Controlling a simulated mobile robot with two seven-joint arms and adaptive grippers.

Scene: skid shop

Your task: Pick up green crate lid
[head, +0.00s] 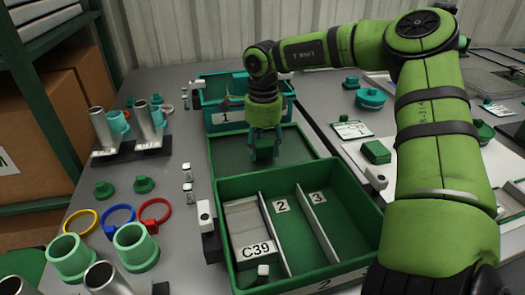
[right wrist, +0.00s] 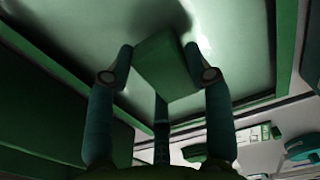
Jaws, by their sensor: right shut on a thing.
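The green crate lid (head: 226,151) is a flat dark green panel with a raised rim and a block-shaped handle (head: 264,150). It lies behind the large green crate in the head view. My right gripper (head: 265,141) points down over the lid, shut on its handle. In the right wrist view, the handle (right wrist: 165,65) sits between the fingers, with the lid's broad surface (right wrist: 85,35) beyond it. I cannot tell whether the lid rests on the table or is slightly raised. My left gripper is not in view.
The large green crate (head: 372,240) with dividers stands in front of the lid. A teal crate (head: 289,108) marked 1 stands behind it. Metal cylinders (head: 150,124) and coloured rings (head: 155,211) are at left. A green block (head: 376,152) and round teal part (head: 371,97) are at right.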

